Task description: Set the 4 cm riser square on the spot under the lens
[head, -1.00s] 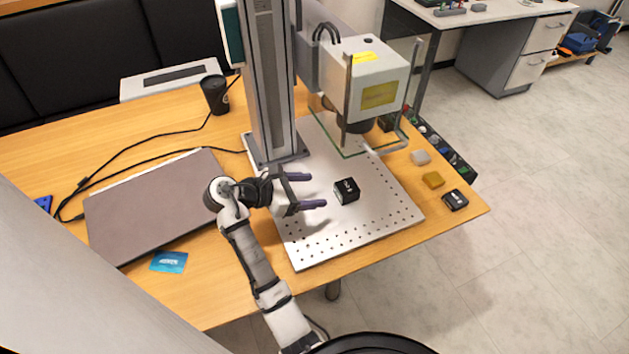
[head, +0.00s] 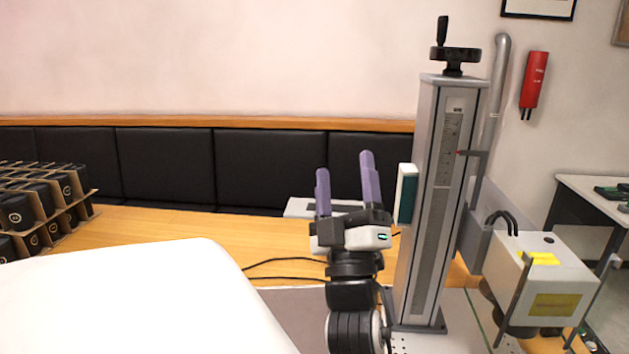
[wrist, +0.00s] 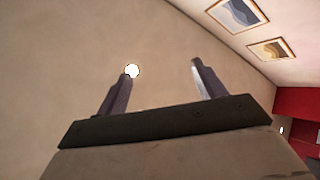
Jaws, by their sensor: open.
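My gripper (head: 344,165) is raised and points upward in the head view, left of the laser marker's column. Its two purple fingers are apart with nothing between them. The wrist view also shows my gripper (wrist: 162,70) empty against a plain surface. The laser marker head (head: 541,275) hangs right of the column, with a dark lens (head: 516,331) below it at the lower edge. Only a small strip of the perforated plate shows beside the column base. The riser and the spot under the lens are out of view now.
The column (head: 439,200) with a handwheel (head: 455,55) stands close to the right of my gripper. Behind are the wooden table (head: 180,232) and a black padded bench (head: 170,165). Stacked black cups in cardboard (head: 45,205) stand at left.

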